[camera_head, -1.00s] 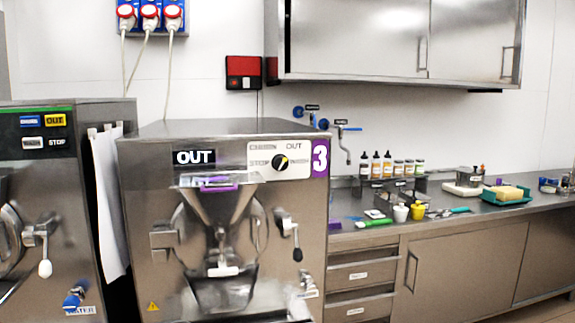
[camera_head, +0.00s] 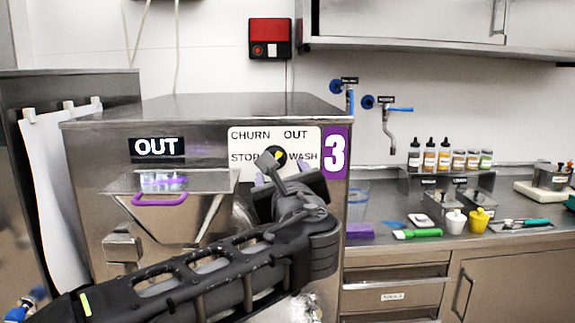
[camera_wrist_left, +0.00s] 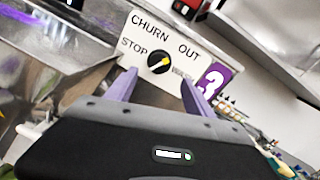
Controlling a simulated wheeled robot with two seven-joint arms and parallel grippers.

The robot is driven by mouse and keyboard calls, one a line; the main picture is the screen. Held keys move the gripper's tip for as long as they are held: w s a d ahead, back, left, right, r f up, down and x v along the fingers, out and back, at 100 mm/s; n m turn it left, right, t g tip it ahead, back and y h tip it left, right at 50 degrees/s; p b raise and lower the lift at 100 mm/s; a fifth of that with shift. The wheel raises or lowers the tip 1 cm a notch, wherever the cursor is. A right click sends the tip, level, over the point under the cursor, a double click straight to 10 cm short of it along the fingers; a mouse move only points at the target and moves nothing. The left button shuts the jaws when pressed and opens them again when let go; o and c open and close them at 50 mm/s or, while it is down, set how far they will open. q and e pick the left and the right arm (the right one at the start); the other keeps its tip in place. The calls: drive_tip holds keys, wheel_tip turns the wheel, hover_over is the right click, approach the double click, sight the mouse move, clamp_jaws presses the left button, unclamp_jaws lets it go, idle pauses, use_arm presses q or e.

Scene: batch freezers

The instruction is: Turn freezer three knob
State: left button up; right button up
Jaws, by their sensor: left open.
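Freezer three (camera_head: 90,200) is a steel machine marked with a purple "3" label (camera_head: 335,152). Its white dial plate (camera_head: 245,137) reads CHURN, OUT, STOP and WASH. The round black knob (camera_head: 278,154) with a yellow pointer is partly hidden behind my left gripper (camera_head: 277,172) in the head view. In the left wrist view the knob (camera_wrist_left: 159,62) shows whole, its yellow mark toward the upper right. The two purple fingers of my left gripper (camera_wrist_left: 160,82) are apart, short of the knob and on either side below it. Nothing is between them. My right gripper is out of view.
A steel hopper lid with a purple handle (camera_head: 158,199) juts out left of the knob. A counter (camera_head: 400,255) on the right holds bottles (camera_head: 429,155), small pots and a green-handled tool (camera_head: 417,234). A red box (camera_head: 270,39) hangs on the wall behind.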

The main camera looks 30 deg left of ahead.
use_arm(q)
drive_tip(key=shift+s, duration=0.15)
drive_tip(key=p+x, duration=0.1)
drive_tip(key=x, duration=0.7)
idle(0.3)
drive_tip(key=shift+s, duration=0.1)
drive_tip(key=shift+c, duration=0.4)
clamp_jaws()
